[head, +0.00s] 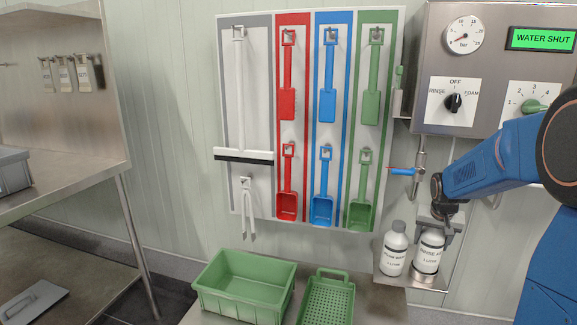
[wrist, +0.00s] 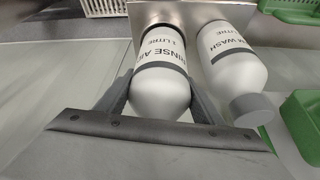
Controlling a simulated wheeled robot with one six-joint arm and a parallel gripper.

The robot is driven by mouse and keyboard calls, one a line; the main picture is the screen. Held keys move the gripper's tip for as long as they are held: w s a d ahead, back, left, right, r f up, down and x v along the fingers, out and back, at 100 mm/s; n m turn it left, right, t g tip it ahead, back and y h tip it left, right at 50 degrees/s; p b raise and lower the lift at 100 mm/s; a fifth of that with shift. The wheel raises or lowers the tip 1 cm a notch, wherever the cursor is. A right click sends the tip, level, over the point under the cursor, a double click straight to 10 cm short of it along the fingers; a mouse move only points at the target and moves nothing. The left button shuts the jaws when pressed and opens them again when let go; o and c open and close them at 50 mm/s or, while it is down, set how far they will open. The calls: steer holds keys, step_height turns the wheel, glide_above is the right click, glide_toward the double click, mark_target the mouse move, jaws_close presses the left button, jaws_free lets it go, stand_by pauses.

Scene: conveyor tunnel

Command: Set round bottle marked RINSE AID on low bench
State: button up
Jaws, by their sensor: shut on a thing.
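The round bottle marked RINSE AID (head: 429,253) is white with a dark band and stands upright on a small steel shelf (head: 411,283) below the control box. My gripper (head: 439,222) is shut on its upper part from above. In the wrist view the RINSE AID bottle (wrist: 161,85) sits between the two fingers (wrist: 160,98), its label facing the camera. Its cap is hidden by the gripper. The low bench (head: 378,304) is the steel top at the bottom of the head view, left of and below the shelf.
A second white bottle with a grey cap (head: 394,250) stands just left of the held one, also in the wrist view (wrist: 232,68). A green crate (head: 243,284) and a green perforated basket (head: 328,299) occupy the bench. Bare bench top shows right of the basket.

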steer(key=shift+r, duration=0.2)
steer(key=shift+r, duration=1.15)
